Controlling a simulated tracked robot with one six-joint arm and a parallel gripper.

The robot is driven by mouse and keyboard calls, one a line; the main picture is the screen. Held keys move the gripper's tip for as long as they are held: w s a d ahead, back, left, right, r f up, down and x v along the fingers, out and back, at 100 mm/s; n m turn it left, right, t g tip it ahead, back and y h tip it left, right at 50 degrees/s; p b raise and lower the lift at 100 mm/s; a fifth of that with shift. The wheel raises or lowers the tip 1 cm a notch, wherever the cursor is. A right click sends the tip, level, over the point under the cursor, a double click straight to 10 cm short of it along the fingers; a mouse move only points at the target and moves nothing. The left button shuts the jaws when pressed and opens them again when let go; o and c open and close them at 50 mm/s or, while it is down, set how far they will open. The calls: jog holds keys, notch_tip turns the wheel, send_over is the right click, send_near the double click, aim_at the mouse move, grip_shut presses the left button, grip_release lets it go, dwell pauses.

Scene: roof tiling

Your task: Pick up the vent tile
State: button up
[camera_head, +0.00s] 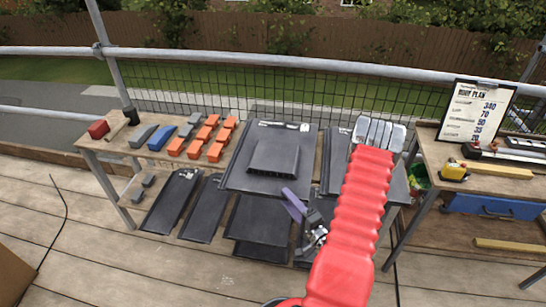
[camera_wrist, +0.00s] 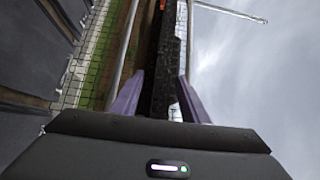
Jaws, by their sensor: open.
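The vent tile (camera_head: 270,160) is a dark grey tile with a raised, slotted hood in its middle. It lies at the centre of the left-hand table, in the head view. My gripper (camera_head: 296,205), with purple fingers, is at the tile's near right edge. In the wrist view my gripper (camera_wrist: 160,88) is open, with one finger on either side of a dark, rough-edged slab (camera_wrist: 162,60). That slab looks like the tile's edge seen end-on. I cannot tell whether the fingers touch it.
Flat dark tiles (camera_head: 171,201) lean or lie along the table's front. A second table at right carries a roof plan board (camera_head: 474,111) and a yellow tape measure (camera_head: 453,172).

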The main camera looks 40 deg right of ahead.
jog(key=shift+w+d+r, duration=0.15)
jog(key=shift+w+d, duration=0.05)
jog(key=shift+w, duration=1)
jog(key=shift+w+d+r, duration=0.1)
jog(key=shift+w+d, duration=0.1)
jog(key=shift+w, duration=1)
jog(key=shift+c, duration=0.6)
grip_shut()
